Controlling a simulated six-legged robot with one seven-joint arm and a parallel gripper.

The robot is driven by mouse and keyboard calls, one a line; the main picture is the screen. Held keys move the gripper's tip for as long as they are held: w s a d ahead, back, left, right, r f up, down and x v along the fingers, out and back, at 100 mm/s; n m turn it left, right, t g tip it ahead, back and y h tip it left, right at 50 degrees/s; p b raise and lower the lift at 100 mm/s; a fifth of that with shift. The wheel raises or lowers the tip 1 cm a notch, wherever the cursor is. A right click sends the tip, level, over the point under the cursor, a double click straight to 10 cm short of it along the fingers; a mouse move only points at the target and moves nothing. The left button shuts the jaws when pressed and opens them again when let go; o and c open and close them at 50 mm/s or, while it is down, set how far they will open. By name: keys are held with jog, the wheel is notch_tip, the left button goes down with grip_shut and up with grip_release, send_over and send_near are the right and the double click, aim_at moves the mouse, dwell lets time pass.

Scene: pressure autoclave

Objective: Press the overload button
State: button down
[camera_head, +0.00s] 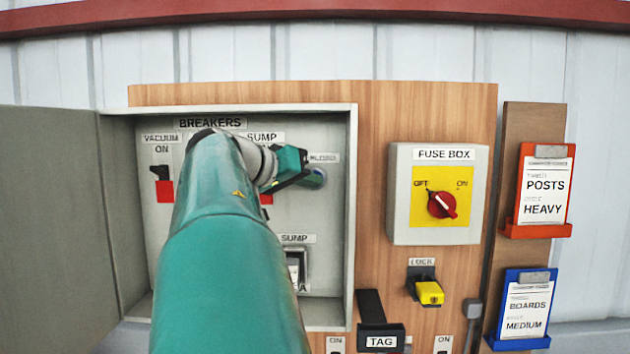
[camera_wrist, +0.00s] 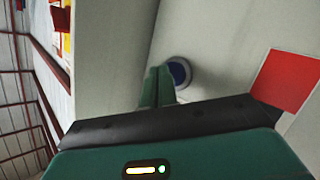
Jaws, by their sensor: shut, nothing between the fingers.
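My gripper (camera_head: 314,179) is inside the breaker box at that spot and largely covers the button. In the wrist view my gripper's green fingers (camera_wrist: 160,70) are shut together and empty. Their tips are right beside the button and overlap its edge in the picture. I cannot tell whether they touch it.
The breaker box (camera_head: 353,220) has its door (camera_head: 50,200) open at left. A red vacuum switch (camera_head: 164,190) and a lower sump switch (camera_head: 295,265) are inside. The fuse box (camera_head: 400,195), yellow lock (camera_head: 430,293) and tag holder (camera_head: 372,305) are outside it, to the right.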

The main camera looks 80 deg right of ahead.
jog(key=shift+a, duration=0.4)
jog(key=shift+s+a, duration=0.1)
jog(key=a, duration=0.2)
jog(key=s+a, duration=0.1)
jog(key=a, duration=0.1)
jog(key=shift+a, duration=0.4)
dwell(0.7)
